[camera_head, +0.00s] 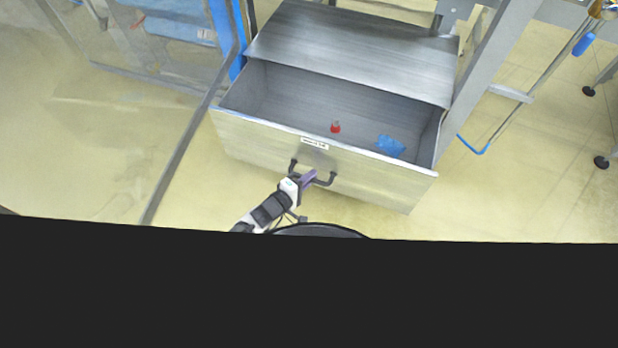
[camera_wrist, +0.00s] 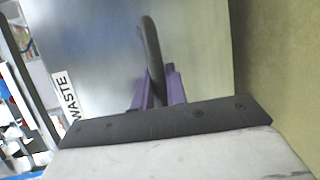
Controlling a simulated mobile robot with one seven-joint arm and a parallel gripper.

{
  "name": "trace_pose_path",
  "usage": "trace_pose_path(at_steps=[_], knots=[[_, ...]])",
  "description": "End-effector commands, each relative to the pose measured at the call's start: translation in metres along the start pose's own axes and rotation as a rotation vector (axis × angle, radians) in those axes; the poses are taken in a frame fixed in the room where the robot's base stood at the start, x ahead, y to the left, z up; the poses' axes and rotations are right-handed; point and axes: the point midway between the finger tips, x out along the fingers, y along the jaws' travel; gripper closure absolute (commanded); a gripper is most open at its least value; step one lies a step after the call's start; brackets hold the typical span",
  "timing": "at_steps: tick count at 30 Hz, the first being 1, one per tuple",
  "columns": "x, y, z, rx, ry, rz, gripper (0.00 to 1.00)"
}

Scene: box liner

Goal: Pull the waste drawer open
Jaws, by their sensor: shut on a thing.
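The waste drawer (camera_head: 240,135) is a grey metal box, pulled out from under its metal housing (camera_head: 350,45), with its inside showing from above. A red object (camera_head: 335,127) and a crumpled blue piece (camera_head: 390,146) lie on its floor. Its front carries a white label, which reads "WASTE" in the wrist view (camera_wrist: 66,97), and a dark bar handle (camera_head: 328,180). My gripper (camera_head: 308,178) has purple fingers and is at the handle, in front of the drawer. In the wrist view the fingers (camera_wrist: 160,88) are shut around the handle bar (camera_wrist: 150,45). The gripped part of the bar is partly hidden.
A clear panel with a grey frame edge (camera_head: 178,160) stands left of the drawer. A grey metal post (camera_head: 490,80) stands close on the right, with a blue-ended rod (camera_head: 530,98) beyond it. Bare floor (camera_head: 110,130) shows at the left.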

Motion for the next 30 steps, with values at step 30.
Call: trace_pose_path(at_steps=[30], knots=[[-0.032,0.002,-0.001,0.000,0.003,-0.002,0.64]])
